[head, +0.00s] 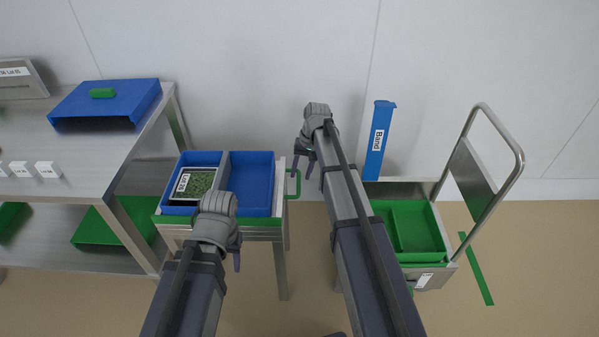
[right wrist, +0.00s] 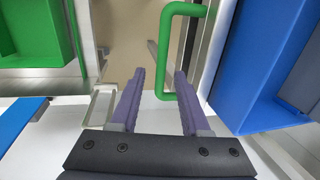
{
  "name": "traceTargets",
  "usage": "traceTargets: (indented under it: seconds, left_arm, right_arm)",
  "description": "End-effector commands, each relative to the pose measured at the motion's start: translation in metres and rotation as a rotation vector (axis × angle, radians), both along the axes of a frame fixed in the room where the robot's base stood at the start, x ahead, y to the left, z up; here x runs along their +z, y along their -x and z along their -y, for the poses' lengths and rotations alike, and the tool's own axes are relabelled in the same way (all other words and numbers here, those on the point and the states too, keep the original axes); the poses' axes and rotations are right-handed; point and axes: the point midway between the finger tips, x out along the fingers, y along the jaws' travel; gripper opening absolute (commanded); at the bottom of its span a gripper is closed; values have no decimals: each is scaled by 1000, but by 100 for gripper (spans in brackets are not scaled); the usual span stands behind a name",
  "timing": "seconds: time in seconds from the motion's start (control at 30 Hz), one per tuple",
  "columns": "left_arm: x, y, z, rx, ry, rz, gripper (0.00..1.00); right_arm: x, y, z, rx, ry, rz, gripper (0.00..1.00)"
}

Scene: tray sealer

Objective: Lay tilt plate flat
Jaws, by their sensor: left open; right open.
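The plate with a green front edge (head: 262,221) tops a metal stand and carries a divided blue crate (head: 252,207). I cannot tell its exact tilt. A green handle (head: 298,184) sticks out at its right side. My right gripper (head: 303,160) is open, just above and beside this handle. In the right wrist view the green handle (right wrist: 166,60) shows between the open fingers (right wrist: 158,78); I see no grip on it. My left gripper (head: 237,262) is open and empty in front of the stand, its fingers partly hidden.
A labelled meal tray (head: 196,183) lies in the crate's left compartment; the right one is empty. A steel shelf (head: 62,145) stands left. A cart with a green crate (head: 440,243) and an upright blue piece labelled Band (head: 379,140) are right. Floor shows between stand and cart.

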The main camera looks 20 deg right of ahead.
Motion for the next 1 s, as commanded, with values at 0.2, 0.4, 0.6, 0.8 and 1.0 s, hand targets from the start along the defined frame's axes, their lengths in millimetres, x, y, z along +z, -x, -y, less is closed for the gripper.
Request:
traceTargets:
  seconds: [0.2, 0.4, 0.6, 0.8, 1.0]
  left_arm:
    - [32, 0, 1, 2, 5, -1, 50]
    - [36, 1, 1, 2, 7, -2, 50]
    - [34, 1, 1, 2, 7, -2, 50]
    - [35, 1, 1, 2, 7, -2, 50]
    - [35, 1, 1, 2, 7, -2, 50]
  right_arm:
    - [32, 0, 6, 0, 0, 0, 46]
    - [36, 0, 7, 0, 0, 0, 46]
    - [35, 0, 7, 0, 0, 0, 46]
    - [35, 2, 7, 1, 1, 1, 46]
    - [33, 67, -14, 70, 55, 22, 46]
